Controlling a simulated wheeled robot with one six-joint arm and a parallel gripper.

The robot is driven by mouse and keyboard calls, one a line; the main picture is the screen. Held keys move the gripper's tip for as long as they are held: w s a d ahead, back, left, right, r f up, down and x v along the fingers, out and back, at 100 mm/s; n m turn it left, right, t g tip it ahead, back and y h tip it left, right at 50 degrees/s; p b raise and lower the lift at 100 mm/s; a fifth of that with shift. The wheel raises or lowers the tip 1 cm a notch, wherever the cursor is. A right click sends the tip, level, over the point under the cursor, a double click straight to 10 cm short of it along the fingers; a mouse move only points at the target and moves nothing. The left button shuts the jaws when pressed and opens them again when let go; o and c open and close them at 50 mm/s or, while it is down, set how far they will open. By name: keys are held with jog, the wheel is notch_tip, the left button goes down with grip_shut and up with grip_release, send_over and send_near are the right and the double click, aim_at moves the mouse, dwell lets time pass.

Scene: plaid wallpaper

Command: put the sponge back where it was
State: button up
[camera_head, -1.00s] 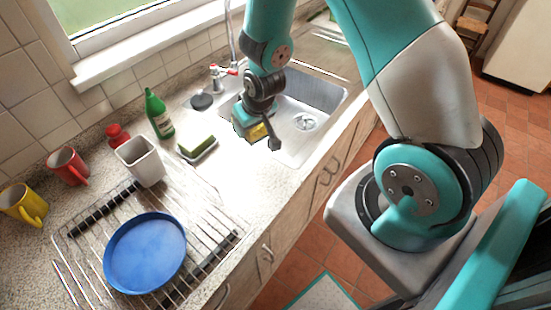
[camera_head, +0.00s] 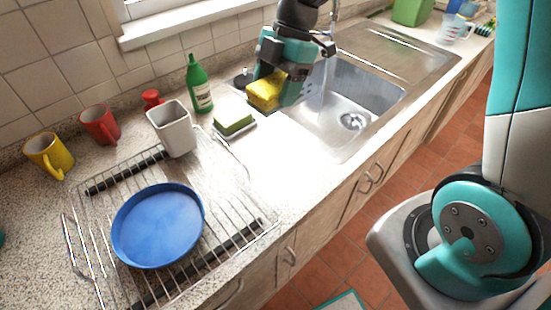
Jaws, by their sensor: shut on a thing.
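My gripper (camera_head: 279,90) is shut on a yellow sponge (camera_head: 264,94). It holds the sponge above the counter, at the left edge of the sink (camera_head: 376,90). The gripper's teal fingers hide part of the sponge. A second, green-topped sponge (camera_head: 234,119) lies on a small pale dish (camera_head: 240,132) on the counter, left of and below the gripper in the picture. I cannot tell whether the held sponge touches anything under it.
A green bottle (camera_head: 199,84) stands behind the dish. A grey-white cup (camera_head: 174,132) and a wire rack (camera_head: 228,219) with a blue plate (camera_head: 157,226) are at left. Red (camera_head: 100,125) and yellow (camera_head: 48,154) mugs stand near the wall. The counter before the dish is clear.

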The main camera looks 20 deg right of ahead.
aim_at(272, 164)
notch_tip(272, 164, down, 18)
jog(key=shift+f+p, duration=0.1)
jog(key=shift+p, duration=1)
jog(key=o, duration=0.9)
jog(key=b+v, duration=0.3)
jog(key=v, duration=0.9)
jog(key=s+a+r+m, duration=0.4)
jog(key=s+r+m, duration=0.2)
jog(key=s, duration=0.4)
jog(key=s+a+r+m+t, duration=0.1)
jog(key=s+a+r+m, duration=0.4)
jog(key=s, duration=0.5)
notch_tip(272, 164, up, 2)
jog(key=m, duration=0.3)
jog(key=shift+r+m, duration=0.2)
jog(key=shift+m, duration=0.1)
